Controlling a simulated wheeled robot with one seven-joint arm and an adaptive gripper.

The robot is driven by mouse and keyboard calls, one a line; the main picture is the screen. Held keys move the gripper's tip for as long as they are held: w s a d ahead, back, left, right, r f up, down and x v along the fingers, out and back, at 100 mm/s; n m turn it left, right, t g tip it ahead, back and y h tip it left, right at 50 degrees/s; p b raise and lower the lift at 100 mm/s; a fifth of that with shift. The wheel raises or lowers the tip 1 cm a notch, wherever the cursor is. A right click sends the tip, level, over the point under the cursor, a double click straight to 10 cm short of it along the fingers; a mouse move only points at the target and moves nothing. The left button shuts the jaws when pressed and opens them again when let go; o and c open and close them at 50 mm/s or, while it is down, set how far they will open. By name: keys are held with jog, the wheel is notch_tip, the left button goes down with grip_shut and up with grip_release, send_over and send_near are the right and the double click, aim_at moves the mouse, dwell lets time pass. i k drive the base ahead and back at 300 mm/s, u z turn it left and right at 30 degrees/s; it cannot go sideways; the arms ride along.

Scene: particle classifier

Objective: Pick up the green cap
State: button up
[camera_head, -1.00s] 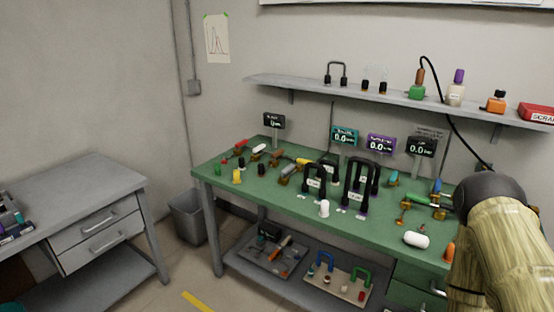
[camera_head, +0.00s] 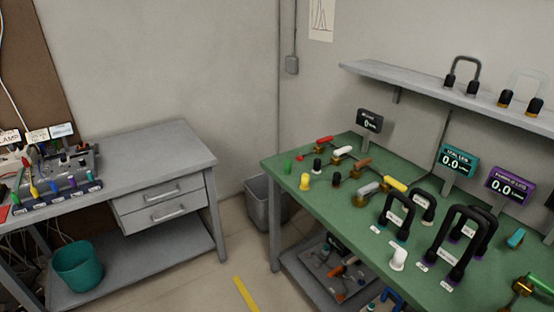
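A small green cap (camera_head: 288,166) stands upright near the far left corner of the green workbench (camera_head: 325,210). It is close to the bench's left edge. A yellow cap (camera_head: 305,181) and a black cap (camera_head: 317,165) stand to its right, apart from it. My gripper is not in view, so I cannot see its state or where it is relative to the cap.
Valves with coloured handles, black U-shaped pipes (camera_head: 458,241), a white cap (camera_head: 398,258) and small displays crowd the bench. A grey bin (camera_head: 260,205) stands beside it. A grey drawer table (camera_head: 150,160) stands left. Open floor lies between the two tables.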

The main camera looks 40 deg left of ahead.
aim_at(287, 163)
jog(key=u, duration=0.7)
jog(key=i, duration=0.7)
jog(key=u, duration=0.85)
